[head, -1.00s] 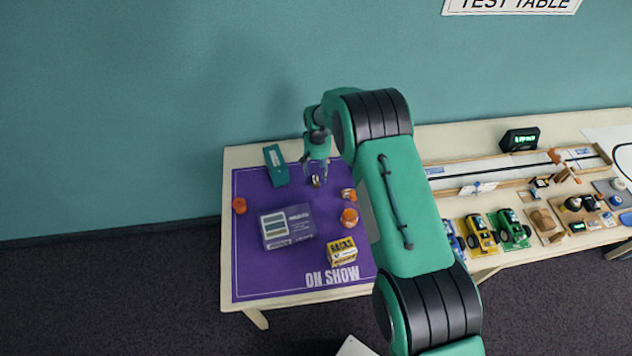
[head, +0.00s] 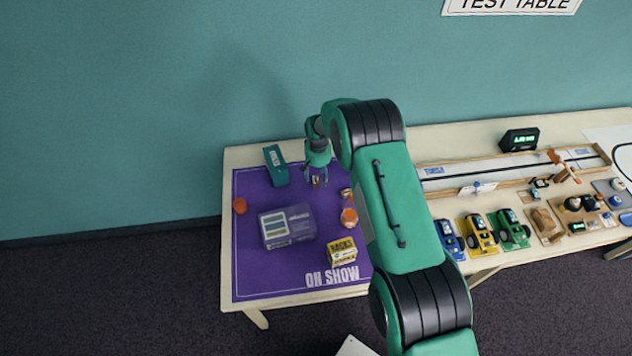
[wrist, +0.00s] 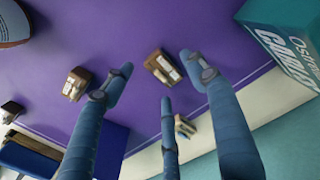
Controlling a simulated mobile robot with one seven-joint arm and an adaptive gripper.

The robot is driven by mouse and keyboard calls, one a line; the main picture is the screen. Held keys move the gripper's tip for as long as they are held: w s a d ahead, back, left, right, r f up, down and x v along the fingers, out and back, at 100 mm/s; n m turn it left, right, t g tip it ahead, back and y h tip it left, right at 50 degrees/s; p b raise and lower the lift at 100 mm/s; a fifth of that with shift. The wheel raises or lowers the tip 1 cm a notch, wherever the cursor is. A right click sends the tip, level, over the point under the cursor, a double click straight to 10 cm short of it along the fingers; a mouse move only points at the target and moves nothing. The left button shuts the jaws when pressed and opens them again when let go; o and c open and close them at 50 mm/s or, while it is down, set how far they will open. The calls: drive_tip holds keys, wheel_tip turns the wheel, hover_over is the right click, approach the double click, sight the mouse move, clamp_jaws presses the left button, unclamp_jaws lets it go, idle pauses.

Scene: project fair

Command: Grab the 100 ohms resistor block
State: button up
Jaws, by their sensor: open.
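In the wrist view, one small brown block with a pale label (wrist: 163,67) lies on the purple mat between and beyond my fingertips. A second similar block (wrist: 77,84) lies to the left, beside the left finger. A third small block (wrist: 184,127) shows between the middle and right fingers, partly hidden. The labels are too blurred to read, so I cannot tell which is 100 ohms. My gripper (wrist: 158,82) is open, with nothing between its fingers. In the head view my gripper (head: 316,181) hangs over the mat's back part, with a small block just at its fingertips.
A teal box (head: 276,166) stands left of my gripper; it also shows in the wrist view (wrist: 285,35). Toy cars (head: 480,234) stand right.

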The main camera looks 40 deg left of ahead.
drive_tip(key=shift+f, duration=0.8)
drive_tip(key=c, duration=1.3)
drive_tip(key=shift+o, duration=0.2)
drive_tip(key=shift+r, duration=0.1)
drive_tip(key=shift+r, duration=1.45)
drive_tip(key=shift+s+d+r, duration=0.1)
drive_tip(key=shift+s+r, duration=0.05)
drive_tip(key=shift+r, duration=0.2)
drive_tip(key=s+d, duration=0.3)
drive_tip(key=d, duration=0.1)
drive_tip(key=s+d+r, duration=0.1)
drive_tip(key=s+d, duration=0.2)
drive_tip(key=s, duration=0.1)
drive_tip(key=s+d, duration=0.3)
drive_tip(key=d, duration=0.1)
drive_tip(key=shift+s+d+r, duration=0.15)
drive_tip(key=shift+s+d, duration=0.15)
